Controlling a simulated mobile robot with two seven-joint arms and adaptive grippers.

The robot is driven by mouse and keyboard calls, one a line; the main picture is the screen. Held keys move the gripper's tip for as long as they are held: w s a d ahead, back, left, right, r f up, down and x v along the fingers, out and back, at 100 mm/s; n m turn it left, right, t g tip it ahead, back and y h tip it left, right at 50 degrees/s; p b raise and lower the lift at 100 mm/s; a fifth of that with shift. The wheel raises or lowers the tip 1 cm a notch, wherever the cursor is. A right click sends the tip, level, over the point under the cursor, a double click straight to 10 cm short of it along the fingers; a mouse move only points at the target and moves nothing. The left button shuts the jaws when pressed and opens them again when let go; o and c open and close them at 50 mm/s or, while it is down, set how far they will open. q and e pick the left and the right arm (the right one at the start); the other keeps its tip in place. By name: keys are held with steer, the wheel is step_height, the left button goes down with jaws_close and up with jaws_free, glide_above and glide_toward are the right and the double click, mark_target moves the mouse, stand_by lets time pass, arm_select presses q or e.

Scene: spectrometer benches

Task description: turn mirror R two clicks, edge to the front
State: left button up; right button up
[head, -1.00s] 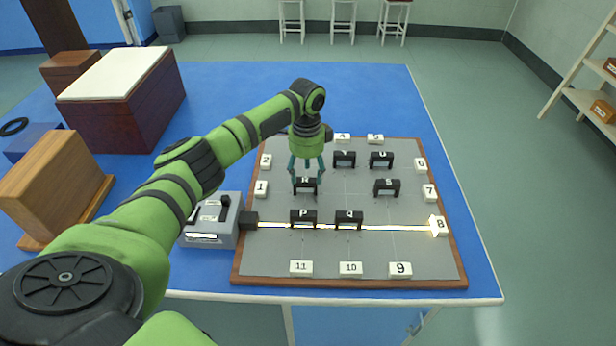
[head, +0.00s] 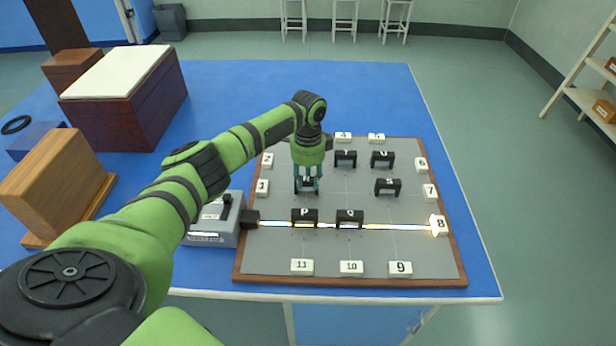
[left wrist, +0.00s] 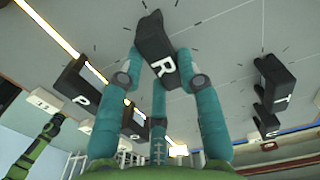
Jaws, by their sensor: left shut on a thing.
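Mirror R (head: 306,187) is a small black frame standing on the grey board (head: 375,250), left of the middle and behind mirror P. My left gripper (head: 307,180) is over it from above, shut on it and covering most of it in the head view. In the left wrist view, mirror R (left wrist: 158,48) shows its white letter between the teal fingers of my gripper (left wrist: 160,68). Tick marks ring it on the board. Its exact click position cannot be told. My right gripper is not in view.
Mirrors P (head: 304,216) and Q (head: 349,217) stand in front, by the bright beam running from the lamp box (head: 212,222) to block 8 (head: 440,226). Mirror S (head: 387,186) stands to the right. Several numbered white blocks line the board's edges.

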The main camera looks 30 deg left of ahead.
mark_target(309, 178)
arm_select(q)
steer(key=n+p, duration=0.3)
steer(key=shift+d+r+n, duration=0.1)
steer(key=shift+d+n, duration=0.05)
steer(key=shift+n, duration=0.25)
steer(key=n+p, duration=0.2)
steer(key=n, duration=0.2)
steer(key=shift+w, duration=0.2)
steer(key=n+p, duration=0.1)
steer(key=n, duration=0.4)
steer(key=shift+w+p, duration=0.15)
steer(key=shift+p, duration=0.25)
steer(key=n, duration=0.4)
steer(key=shift+w+a+n+p, duration=0.15)
steer(key=shift+a+n+p, duration=0.1)
steer(key=shift+n+p, duration=0.15)
steer(key=o, duration=1.1)
steer(key=shift+o, duration=0.2)
step_height(309, 178, up, 12)
